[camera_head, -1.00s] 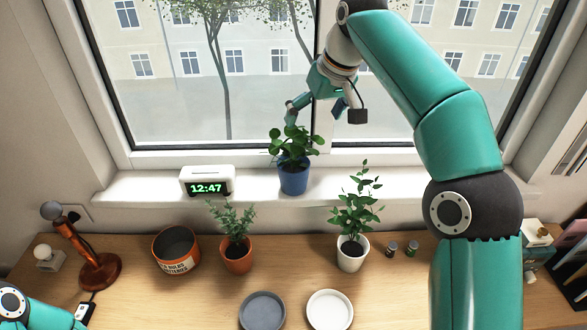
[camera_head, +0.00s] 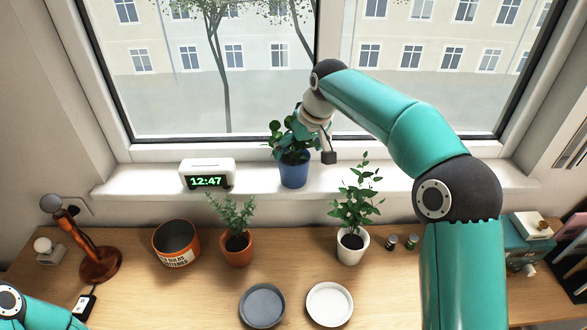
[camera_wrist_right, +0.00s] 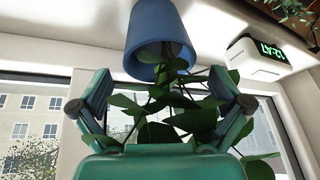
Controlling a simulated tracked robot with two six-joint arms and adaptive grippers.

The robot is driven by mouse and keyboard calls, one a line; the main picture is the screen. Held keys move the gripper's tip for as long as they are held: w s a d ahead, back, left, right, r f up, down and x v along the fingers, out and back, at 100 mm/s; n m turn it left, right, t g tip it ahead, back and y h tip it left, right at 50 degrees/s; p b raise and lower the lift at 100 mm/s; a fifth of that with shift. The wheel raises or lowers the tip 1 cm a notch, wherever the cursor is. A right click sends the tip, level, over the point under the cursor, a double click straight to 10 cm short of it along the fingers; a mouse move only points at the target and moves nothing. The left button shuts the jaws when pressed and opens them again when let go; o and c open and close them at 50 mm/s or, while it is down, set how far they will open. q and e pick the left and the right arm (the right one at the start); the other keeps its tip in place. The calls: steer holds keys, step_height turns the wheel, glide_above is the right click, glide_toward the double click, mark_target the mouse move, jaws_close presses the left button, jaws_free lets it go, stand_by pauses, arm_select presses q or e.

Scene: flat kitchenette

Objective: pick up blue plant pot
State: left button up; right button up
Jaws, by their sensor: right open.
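The blue plant pot (camera_head: 294,172) stands upright on the white windowsill with a leafy green plant (camera_head: 279,139) in it. My right gripper (camera_head: 303,137) is at the plant's leaves, just above the pot's rim. In the right wrist view, where the scene appears upside down, the pot (camera_wrist_right: 157,38) is beyond the fingertips. The two fingers of the right gripper (camera_wrist_right: 163,98) are spread apart, with stems and leaves between them. The fingers do not grip the pot. Only part of my left arm shows at the lower left; its gripper is out of view.
A clock (camera_head: 207,175) stands left of the pot on the sill (camera_head: 135,181). On the desk below are a terracotta pot (camera_head: 237,250), a white pot (camera_head: 351,246), an orange tin (camera_head: 176,247), two saucers and a lamp (camera_head: 95,262). The window is close behind.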

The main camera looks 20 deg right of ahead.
steer(key=shift+x, duration=1.05)
steer(key=c, duration=1.7)
steer(key=shift+r, duration=0.15)
